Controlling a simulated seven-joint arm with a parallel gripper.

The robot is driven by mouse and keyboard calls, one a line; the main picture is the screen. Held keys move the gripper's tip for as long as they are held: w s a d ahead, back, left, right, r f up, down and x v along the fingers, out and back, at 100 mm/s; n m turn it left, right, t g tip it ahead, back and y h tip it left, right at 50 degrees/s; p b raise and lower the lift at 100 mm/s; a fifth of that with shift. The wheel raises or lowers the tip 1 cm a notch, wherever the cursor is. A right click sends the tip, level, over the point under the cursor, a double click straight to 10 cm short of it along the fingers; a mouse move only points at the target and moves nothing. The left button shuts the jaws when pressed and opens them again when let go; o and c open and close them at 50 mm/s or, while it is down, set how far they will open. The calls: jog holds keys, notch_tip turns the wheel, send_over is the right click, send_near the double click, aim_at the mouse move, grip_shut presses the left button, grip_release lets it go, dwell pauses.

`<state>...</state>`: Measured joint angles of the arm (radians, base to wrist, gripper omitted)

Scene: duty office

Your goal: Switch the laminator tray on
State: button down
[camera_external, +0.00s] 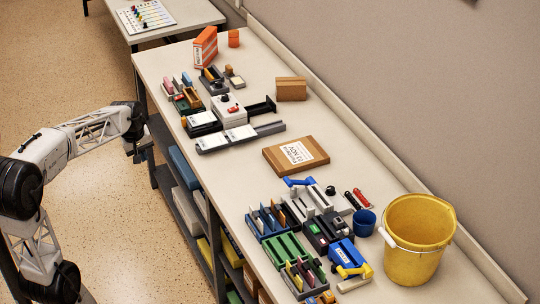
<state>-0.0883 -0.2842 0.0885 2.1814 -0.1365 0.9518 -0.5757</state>
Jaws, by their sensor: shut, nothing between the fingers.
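A white box (228,109) with a dark knob and a small red part on it stands on the long bench, left of its middle. Dark trays with white tops (226,138) lie at its front. This group may be the laminator tray, but I see no readable label, and the switch position is too small to tell. My gripper (142,156) hangs beyond the bench's left front edge, over the floor side, apart from everything on the bench. It is shut and empty, and its fingers are small in this view.
A brown labelled carton (280,165) lies mid-bench. Coloured racks (288,250), a blue cup (364,222) and a yellow bucket (415,240) crowd the near end. An orange box (205,46) stands at the far end. Shelves sit below the bench. The wall runs along its back.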

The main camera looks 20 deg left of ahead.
jog(key=w+a+n, duration=0.4)
jog(key=w+n, duration=0.1)
jog(key=w, duration=0.9)
jog(key=w+a+f+n, duration=0.4)
jog(key=w+a, duration=0.1)
jog(key=w, duration=0.5)
jog(key=w+a+f+n+h, duration=0.1)
jog(key=w+a+f+n, duration=0.3)
jog(key=w, duration=0.7)
jog(key=w+a+f+n+h, duration=0.1)
jog(key=w+a+f+n, duration=0.3)
jog(key=w+a, duration=0.4)
jog(key=w+n, duration=0.1)
jog(key=w, duration=0.1)
jog(key=shift+w+f+n+t, duration=0.3)
jog(key=shift+f, duration=0.05)
jog(key=shift+f, duration=0.1)
jog(key=shift+w+d+f, duration=0.9)
jog(key=shift+f, duration=0.6)
jog(key=shift+w+d+f, duration=0.95)
jog(key=shift+f, duration=0.6)
jog(key=shift+w+d+f, duration=0.9)
jog(key=shift+f, duration=0.6)
